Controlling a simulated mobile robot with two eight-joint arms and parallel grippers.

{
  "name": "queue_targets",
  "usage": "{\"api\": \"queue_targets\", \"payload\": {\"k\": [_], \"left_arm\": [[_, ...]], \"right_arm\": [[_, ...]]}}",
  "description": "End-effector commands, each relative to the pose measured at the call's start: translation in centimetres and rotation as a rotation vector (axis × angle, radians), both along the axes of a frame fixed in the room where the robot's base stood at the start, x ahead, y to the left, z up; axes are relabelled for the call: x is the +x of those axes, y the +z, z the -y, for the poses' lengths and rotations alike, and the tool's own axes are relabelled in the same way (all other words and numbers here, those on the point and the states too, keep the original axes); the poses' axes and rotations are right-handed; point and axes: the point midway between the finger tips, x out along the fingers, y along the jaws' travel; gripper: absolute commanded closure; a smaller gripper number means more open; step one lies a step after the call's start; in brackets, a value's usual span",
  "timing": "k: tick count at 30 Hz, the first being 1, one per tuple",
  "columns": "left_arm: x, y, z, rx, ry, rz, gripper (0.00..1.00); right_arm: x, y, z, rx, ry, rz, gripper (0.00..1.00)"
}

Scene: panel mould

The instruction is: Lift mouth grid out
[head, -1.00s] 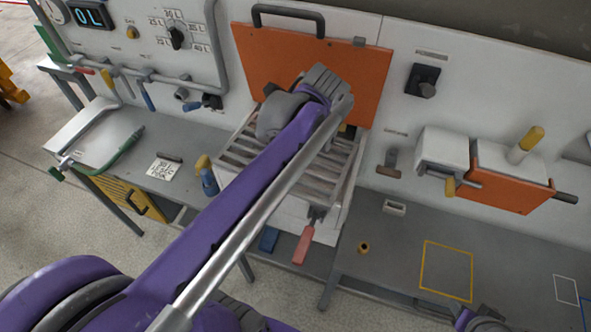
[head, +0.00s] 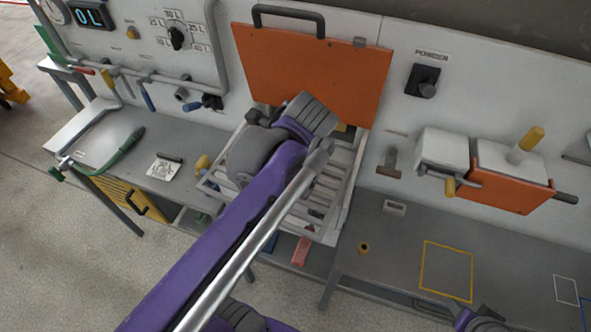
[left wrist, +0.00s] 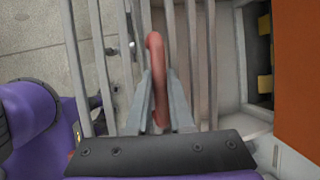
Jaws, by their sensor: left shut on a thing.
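The mouth grid (head: 300,212), a frame of pale bars, is raised and shifted toward the front left of the white mouth box (head: 347,190). My left arm covers much of it. In the left wrist view my left gripper (left wrist: 158,85) is shut on the red loop handle (left wrist: 155,55) of the grid. Grey grid bars (left wrist: 78,65) run on both sides of the fingers, with floor visible between the left ones. In the head view the fingers are hidden behind my arm. My right gripper is not in view; only part of that arm shows at the bottom edge.
An orange panel (head: 310,70) stands upright behind the mouth.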

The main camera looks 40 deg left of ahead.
Motion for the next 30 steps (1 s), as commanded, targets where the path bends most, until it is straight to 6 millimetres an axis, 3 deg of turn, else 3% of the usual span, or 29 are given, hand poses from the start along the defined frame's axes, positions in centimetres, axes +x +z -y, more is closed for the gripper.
{"api": "queue_targets", "payload": {"k": [30], "left_arm": [[-7.5,-0.1,2.4,0.000,-0.002,0.000,1.00]], "right_arm": [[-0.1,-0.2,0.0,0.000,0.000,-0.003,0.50]]}}
